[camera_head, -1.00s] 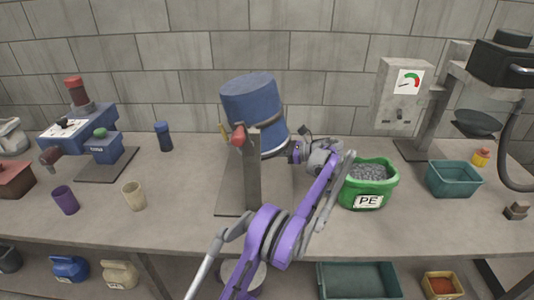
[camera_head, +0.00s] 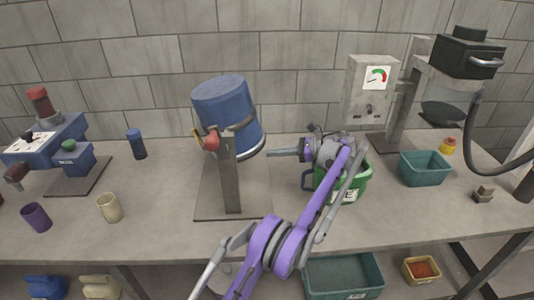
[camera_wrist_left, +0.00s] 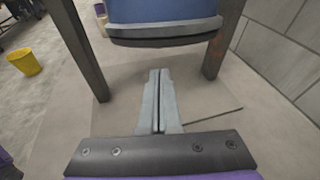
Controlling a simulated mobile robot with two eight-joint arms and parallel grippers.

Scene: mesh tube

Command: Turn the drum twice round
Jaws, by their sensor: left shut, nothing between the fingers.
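The blue drum (camera_head: 222,103) hangs tilted in a grey stand (camera_head: 231,185), with a dark band round it. A red knob (camera_head: 211,141) sits at the front of the stand's post. My left gripper (camera_head: 272,153) is shut and empty, to the right of the drum's lower end, with its fingers pointing left. In the wrist view its closed fingers (camera_wrist_left: 158,100) lie below the drum's lower rim (camera_wrist_left: 165,32), apart from it, with a stand post on each side. My right gripper is not in view.
A green bucket (camera_head: 356,189) of grey pellets stands partly behind my left arm. A teal bin (camera_head: 425,168) and a gauge box (camera_head: 371,92) are at the right. Cups (camera_head: 110,207) and a blue machine (camera_head: 68,155) stand at the left. The bench front before the drum is clear.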

